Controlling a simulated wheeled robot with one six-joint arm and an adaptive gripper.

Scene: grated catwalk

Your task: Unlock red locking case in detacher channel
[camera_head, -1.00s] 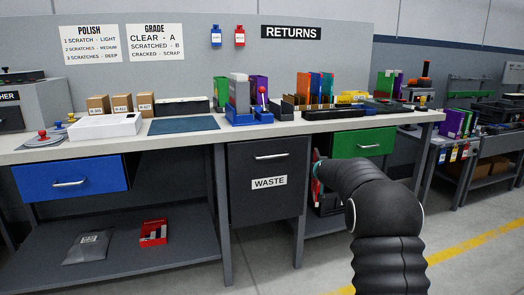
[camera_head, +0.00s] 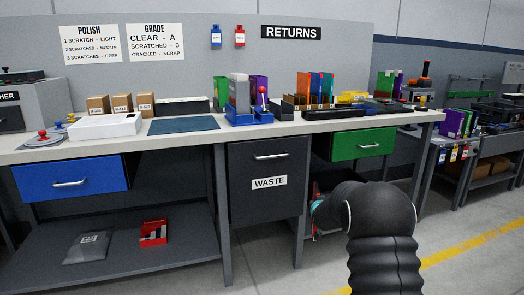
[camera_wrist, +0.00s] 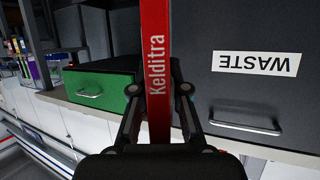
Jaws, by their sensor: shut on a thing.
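My gripper (camera_wrist: 158,92) is shut on a thin red case (camera_wrist: 157,40) with "Kelditra" in white on its spine, shown edge-on in the wrist view. In the head view only a sliver of the red case (camera_head: 315,187) shows; my arm hides the rest. My gripper (camera_head: 315,208) is below bench height there, right of the waste drawer. The blue detacher (camera_head: 249,117), with a red-knobbed lever, stands on the bench top, above and left of my gripper. I cannot make out its channel clearly.
The grey waste drawer (camera_head: 268,205) and green drawer (camera_head: 362,144) are under the bench edge, close to my arm. Coloured cases (camera_head: 315,88) and a black tray (camera_head: 333,113) stand right of the detacher. A blue mat (camera_head: 184,125) lies clear at left.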

